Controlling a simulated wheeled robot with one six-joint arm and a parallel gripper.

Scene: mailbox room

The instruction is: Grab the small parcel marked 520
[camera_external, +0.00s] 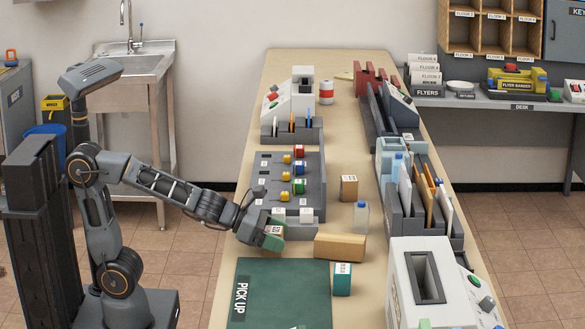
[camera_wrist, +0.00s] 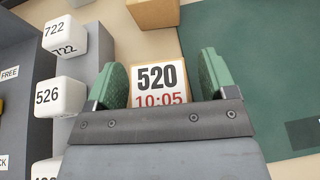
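The small parcel marked 520 (camera_wrist: 160,82) is a brown box with a white label that reads 520 and 10:05 in red. In the wrist view it lies between the two green fingertips of my gripper (camera_wrist: 165,85). The fingers stand on either side of it, with a narrow gap showing at the right. I see no firm grip on it. In the outside view my gripper (camera_external: 270,236) is low over the table, and the label of the parcel (camera_external: 278,230) shows just beside the green fingers. Most of the parcel is hidden there.
White cubes marked 526 (camera_wrist: 60,96) and 722 (camera_wrist: 65,37) sit close at the left on the grey rack (camera_external: 262,190). A long brown box (camera_external: 340,246) lies just right of my gripper. The green pick-up mat (camera_external: 285,290) is in front, mostly clear.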

